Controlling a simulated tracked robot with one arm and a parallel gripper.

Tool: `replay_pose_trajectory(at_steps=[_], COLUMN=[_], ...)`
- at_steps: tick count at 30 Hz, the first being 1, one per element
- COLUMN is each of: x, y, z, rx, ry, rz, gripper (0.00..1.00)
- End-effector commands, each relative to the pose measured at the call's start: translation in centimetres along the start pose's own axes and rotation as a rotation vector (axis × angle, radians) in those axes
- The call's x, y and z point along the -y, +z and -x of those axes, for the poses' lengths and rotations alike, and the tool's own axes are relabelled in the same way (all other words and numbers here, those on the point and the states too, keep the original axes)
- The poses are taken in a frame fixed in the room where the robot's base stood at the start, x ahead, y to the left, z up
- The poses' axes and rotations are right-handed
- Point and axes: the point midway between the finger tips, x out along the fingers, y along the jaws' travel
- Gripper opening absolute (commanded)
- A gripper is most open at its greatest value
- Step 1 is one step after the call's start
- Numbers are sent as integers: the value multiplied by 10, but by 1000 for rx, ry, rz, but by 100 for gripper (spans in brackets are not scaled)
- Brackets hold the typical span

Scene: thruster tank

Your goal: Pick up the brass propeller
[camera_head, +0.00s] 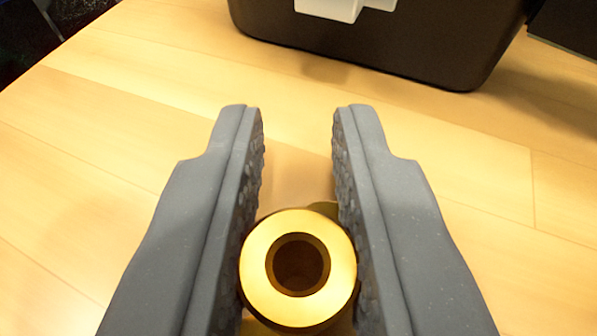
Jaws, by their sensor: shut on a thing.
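The brass propeller (256,240) is between the two grey fingers of my gripper (298,125), low in the middle of the picture. Its round hub with a dark centre hole faces the camera. Small parts of brass show behind and below the hub; the fingers hide most of the rest. My gripper is shut on the hub, with a textured pad against each side. I cannot tell whether the propeller touches the wooden surface.
A light wooden surface (120,90) lies beneath. A large dark brown case (400,45) with a white part (335,8) stands at the back. A dark object (568,25) is at the top right. The wood to the left and right of the fingers is clear. A dark area lies beyond the edge at top left.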

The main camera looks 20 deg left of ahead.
Motion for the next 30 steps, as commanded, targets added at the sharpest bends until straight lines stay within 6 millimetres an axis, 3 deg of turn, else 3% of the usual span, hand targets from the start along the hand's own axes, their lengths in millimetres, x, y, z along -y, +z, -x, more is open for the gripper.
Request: replay_pose_trajectory(at_steps=[8, 14, 30], x=[0, 13, 70], y=[-32, -26, -11], z=[10, 26, 102], rx=[-3, -1, 1], ry=[1, 0, 0], rz=[1, 0, 0], gripper=[0, 0, 0])
